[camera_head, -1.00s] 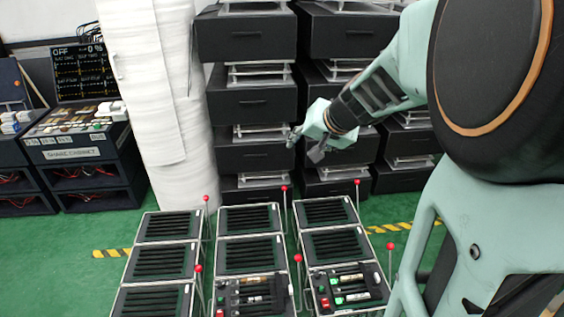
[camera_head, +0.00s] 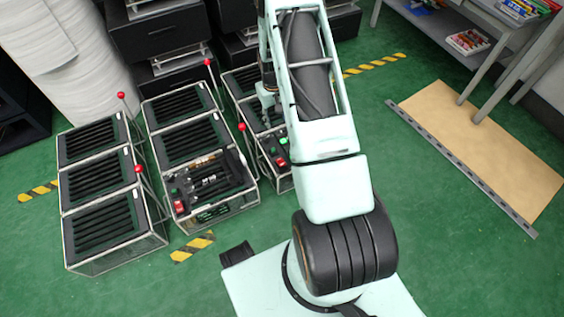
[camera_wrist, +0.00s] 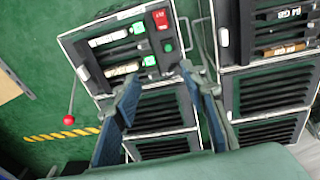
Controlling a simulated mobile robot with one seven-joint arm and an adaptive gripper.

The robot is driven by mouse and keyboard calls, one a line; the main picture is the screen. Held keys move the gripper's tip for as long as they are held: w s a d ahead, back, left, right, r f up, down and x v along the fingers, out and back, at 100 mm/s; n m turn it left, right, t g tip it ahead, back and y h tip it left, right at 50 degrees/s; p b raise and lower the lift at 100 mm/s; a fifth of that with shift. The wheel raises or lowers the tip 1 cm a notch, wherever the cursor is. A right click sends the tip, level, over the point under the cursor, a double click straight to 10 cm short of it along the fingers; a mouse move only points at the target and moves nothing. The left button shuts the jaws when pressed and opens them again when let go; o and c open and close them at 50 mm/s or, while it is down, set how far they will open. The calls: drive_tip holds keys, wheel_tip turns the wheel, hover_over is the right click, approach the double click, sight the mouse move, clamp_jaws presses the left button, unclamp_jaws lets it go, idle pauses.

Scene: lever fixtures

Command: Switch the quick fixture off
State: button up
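Lever fixtures stand in three rows on the floor, with red-knobbed levers beside them. I cannot read which one is the quick fixture. The middle row (camera_head: 185,143) and left row (camera_head: 95,195) show in the head view; the right row (camera_head: 243,84) is partly hidden by my arm. In the wrist view, my gripper (camera_wrist: 158,76) is open and empty above a fixture module (camera_wrist: 125,45) with a red switch (camera_wrist: 160,18) and a green button (camera_wrist: 168,46). A red lever knob (camera_wrist: 69,120) is left of the fingers, apart from them.
Black drawer units (camera_head: 157,35) and a white wrapped column (camera_head: 52,65) stand behind the fixtures. At the right are a shelf (camera_head: 455,38) and a tan board (camera_head: 490,150) on the floor. Green floor (camera_head: 395,130) is clear between the board and my arm.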

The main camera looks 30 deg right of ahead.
drive_tip(key=b, duration=0.2)
hover_over(280, 161)
wheel_tip(280, 161, down, 12)
drive_tip(key=shift+g+y, duration=0.4)
wheel_tip(280, 161, down, 11)
drive_tip(key=b, duration=0.3)
drive_tip(key=shift+s+r+b, duration=0.1)
drive_tip(key=shift+r+b, duration=0.1)
drive_tip(key=shift+b, duration=0.2)
